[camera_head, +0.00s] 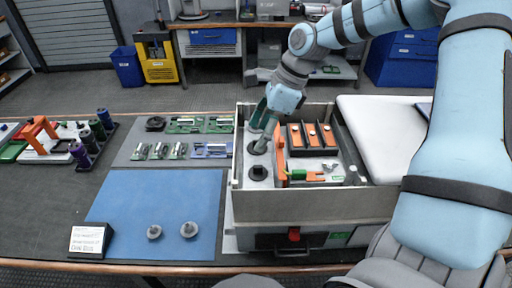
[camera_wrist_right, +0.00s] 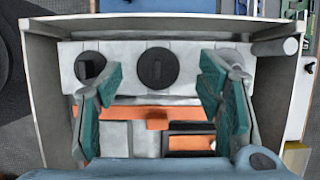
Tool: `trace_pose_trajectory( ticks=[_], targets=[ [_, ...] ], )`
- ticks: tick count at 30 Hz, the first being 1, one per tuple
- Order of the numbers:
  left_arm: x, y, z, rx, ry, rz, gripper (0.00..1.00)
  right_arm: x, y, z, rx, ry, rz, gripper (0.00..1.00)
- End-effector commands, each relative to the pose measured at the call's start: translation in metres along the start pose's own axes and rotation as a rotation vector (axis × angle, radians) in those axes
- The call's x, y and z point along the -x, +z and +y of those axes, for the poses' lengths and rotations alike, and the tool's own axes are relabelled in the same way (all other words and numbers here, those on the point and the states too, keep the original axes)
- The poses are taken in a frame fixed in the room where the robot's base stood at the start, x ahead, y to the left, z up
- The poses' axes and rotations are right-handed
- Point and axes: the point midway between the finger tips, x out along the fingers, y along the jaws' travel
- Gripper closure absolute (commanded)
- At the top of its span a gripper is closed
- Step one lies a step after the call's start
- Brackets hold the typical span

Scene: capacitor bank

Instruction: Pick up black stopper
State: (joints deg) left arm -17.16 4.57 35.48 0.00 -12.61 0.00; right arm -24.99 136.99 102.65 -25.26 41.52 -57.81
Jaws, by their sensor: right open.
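Black round stoppers sit in a pale strip along the left side of an open grey-walled box (camera_head: 320,207). In the right wrist view, the middle black stopper (camera_wrist_right: 157,67) lies between the two green-padded fingers of my right gripper (camera_wrist_right: 158,78). Another black stopper (camera_wrist_right: 90,66) is partly behind the left finger. The right gripper is open and empty, above the strip. My left gripper is not in view.
Inside the box are orange-and-black capacitor blocks (camera_head: 312,136) and a green cylinder (camera_head: 297,175). Two grey knobs (camera_head: 154,232) stand on a blue mat (camera_head: 150,195) at left. A white pad (camera_head: 380,135) lies right of the box.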

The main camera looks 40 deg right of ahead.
Motion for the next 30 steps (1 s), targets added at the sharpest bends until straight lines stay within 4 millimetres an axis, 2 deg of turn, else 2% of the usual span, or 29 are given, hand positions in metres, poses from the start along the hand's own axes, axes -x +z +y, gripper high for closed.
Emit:
trace_pose_trajectory(
  ticks=[3,10,19,21,30],
  targets=[
    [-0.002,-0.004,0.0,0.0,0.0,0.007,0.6,-0.019,-0.001,0.001,-0.002,0.002,0.001,0.39],
    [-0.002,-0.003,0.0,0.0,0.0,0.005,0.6,-0.021,0.0,0.0,-0.001,-0.001,-0.002,0.41],
    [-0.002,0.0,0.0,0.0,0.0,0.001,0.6,-0.021,0.0,0.001,-0.001,0.0,-0.001,0.89],
    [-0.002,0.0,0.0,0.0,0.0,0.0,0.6,-0.021,0.0,0.001,-0.002,0.002,-0.001,0.93],
    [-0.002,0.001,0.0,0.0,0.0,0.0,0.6,-0.022,-0.001,0.003,-0.003,0.008,0.001,0.93]
  ],
)
